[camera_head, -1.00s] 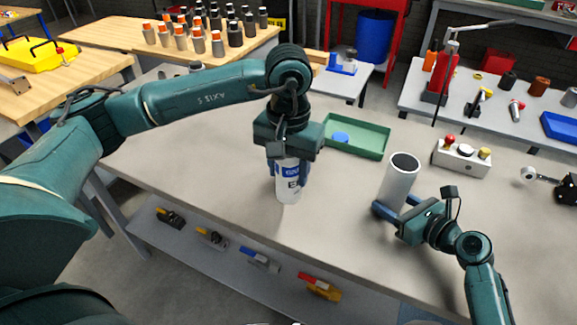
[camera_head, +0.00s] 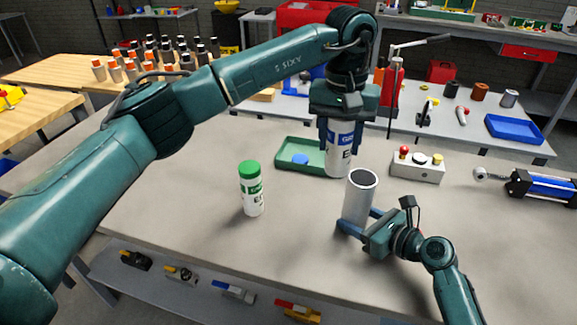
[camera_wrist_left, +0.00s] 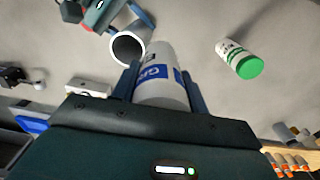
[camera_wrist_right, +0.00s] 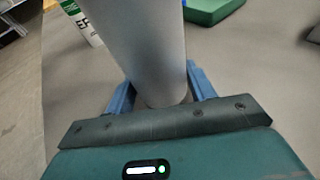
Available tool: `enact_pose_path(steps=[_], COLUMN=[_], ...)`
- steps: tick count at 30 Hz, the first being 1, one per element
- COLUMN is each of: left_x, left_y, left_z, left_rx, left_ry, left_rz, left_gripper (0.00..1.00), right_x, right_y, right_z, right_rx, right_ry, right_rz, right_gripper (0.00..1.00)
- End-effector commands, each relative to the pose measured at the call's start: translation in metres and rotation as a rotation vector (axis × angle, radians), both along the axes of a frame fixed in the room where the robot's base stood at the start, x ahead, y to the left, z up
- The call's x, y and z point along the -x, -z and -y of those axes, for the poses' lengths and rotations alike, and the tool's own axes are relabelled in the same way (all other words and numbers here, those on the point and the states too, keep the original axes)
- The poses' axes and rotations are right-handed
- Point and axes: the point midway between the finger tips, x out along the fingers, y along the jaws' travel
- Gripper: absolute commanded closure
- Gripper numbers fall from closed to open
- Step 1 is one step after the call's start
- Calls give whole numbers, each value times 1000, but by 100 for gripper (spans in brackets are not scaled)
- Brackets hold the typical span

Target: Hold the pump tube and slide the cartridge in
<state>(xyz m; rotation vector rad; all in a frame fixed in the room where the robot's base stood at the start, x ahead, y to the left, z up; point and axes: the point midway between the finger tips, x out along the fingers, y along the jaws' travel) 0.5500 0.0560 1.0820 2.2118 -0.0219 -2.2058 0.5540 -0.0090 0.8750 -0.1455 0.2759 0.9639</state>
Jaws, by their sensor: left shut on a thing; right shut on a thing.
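The pump tube (camera_head: 359,196) is a grey, open-topped cylinder standing upright on the table. My right gripper (camera_head: 356,225) is shut on its lower part; the tube also fills the middle of the right wrist view (camera_wrist_right: 150,45). My left gripper (camera_head: 341,138) is shut on a white cartridge (camera_head: 339,160) with a blue label, held upright, up and behind the tube in the head view. In the left wrist view the cartridge (camera_wrist_left: 160,88) is between the fingers, and the tube's open mouth (camera_wrist_left: 128,49) shows apart from it. The cartridge is outside the tube.
A white canister with a green lid (camera_head: 251,188) stands left of the tube. A green tray (camera_head: 290,148) with a blue lid (camera_head: 301,159) lies behind. A button box (camera_head: 418,168) and a blue cylinder (camera_head: 545,186) are to the right. The table's front left is clear.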

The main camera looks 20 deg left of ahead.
Motion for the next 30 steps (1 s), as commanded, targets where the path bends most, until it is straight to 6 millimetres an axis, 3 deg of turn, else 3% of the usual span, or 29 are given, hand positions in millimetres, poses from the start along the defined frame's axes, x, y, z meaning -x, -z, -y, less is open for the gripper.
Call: enact_pose_path(steps=[3, 9, 17, 30], left_x=[-7, -10, -10, -10], left_y=[-19, -33, -30, 0], left_z=[31, 54, 57, 56], left_rx=[-9, -20, -23, -22], left_ry=[4, 4, 3, 3], left_rz=[1, -1, -3, -3], left_gripper=[86, 86, 86, 86], right_x=[0, 0, 0, 0], right_y=[1, 1, 1, 1], right_z=[1, 1, 1, 1], right_rx=[1, 1, 1, 1], right_ry=[1, 1, 1, 1], right_rz=[-2, -2, -2, -2], right_gripper=[87, 87, 87, 87])
